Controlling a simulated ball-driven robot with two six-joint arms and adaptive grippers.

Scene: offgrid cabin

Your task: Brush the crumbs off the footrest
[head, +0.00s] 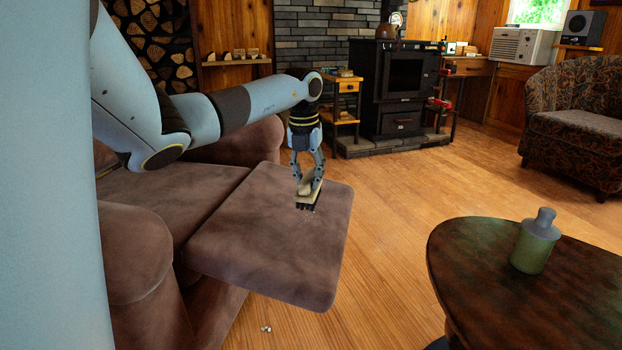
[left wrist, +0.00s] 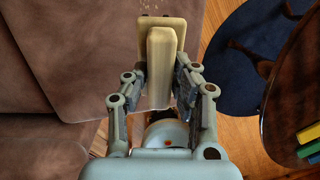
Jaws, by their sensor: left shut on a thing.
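The footrest (head: 265,245) is a brown padded panel extended from a brown recliner (head: 150,195). My left gripper (head: 308,180) is above the footrest's far right part, shut on a brush (head: 307,198) with a tan back and dark bristles. The bristles point down at the footrest surface; I cannot tell for sure whether they touch it. In the left wrist view the brush (left wrist: 160,65) sits between the fingers. A few pale crumbs (left wrist: 150,13) show by its far end. Small whitish bits (head: 266,329) lie on the floor in front of the footrest. My right gripper is out of view.
A dark round table (head: 480,275) with a green bottle (head: 532,250) stands at the right, with open wooden floor (head: 400,190) between it and the footrest. A black stove (head: 400,85) and a patterned armchair (head: 575,130) stand farther back.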

